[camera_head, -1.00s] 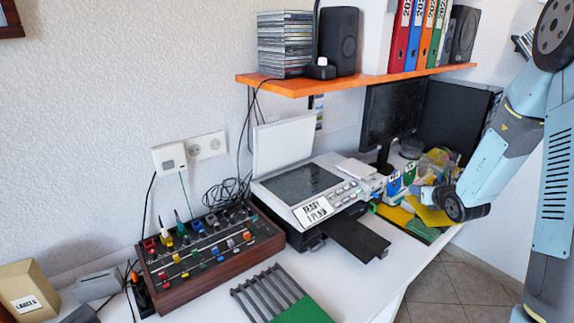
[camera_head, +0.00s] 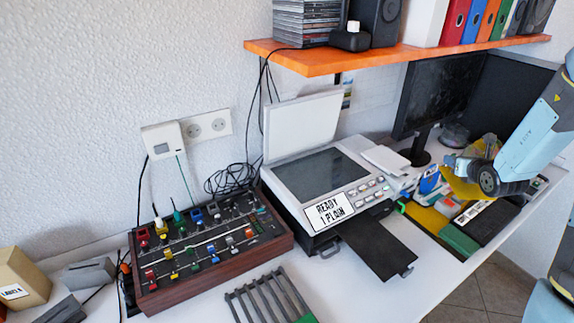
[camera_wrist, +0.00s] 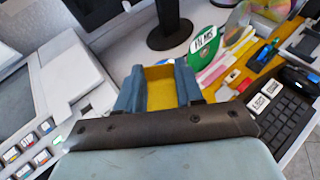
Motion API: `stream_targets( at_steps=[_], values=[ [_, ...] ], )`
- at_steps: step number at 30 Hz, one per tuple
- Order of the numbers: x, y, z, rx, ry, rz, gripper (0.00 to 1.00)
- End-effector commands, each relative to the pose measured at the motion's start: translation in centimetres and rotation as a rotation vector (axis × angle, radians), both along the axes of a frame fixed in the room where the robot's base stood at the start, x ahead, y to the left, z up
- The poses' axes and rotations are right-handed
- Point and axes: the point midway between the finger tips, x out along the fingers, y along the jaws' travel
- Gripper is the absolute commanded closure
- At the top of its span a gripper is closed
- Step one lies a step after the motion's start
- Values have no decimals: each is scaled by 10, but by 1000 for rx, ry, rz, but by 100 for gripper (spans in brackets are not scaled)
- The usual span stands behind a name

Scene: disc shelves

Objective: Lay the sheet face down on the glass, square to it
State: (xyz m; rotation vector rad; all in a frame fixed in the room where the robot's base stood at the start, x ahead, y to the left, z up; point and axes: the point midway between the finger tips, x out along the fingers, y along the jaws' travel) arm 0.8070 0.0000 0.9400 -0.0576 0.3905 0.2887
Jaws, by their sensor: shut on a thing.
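The flatbed scanner's dark glass (camera_head: 320,175) is bare, with its white lid (camera_head: 302,127) standing open behind it. My gripper (camera_head: 460,166) is to the right of the scanner, above the desk. It is shut on a yellow sheet (camera_head: 462,187), which hangs below and beside the jaws. In the wrist view, my gripper's two blue fingers (camera_wrist: 158,82) have the yellow sheet (camera_wrist: 160,97) between them. Much of the sheet is hidden by the gripper, and I cannot tell which side is its face.
A black output tray (camera_head: 378,246) juts out in front of the scanner. A monitor (camera_head: 430,95) stands behind the gripper, below an orange shelf (camera_head: 400,48). A keyboard (camera_head: 487,222) and small items crowd the right of the desk. A knob panel (camera_head: 205,250) sits left of the scanner.

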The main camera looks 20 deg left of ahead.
Motion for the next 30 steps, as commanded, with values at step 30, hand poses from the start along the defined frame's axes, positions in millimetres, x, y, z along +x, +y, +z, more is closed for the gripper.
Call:
stream_targets(
  at_steps=[30],
  values=[
    [-97,374,34,3,0,1284,91]
  ],
)
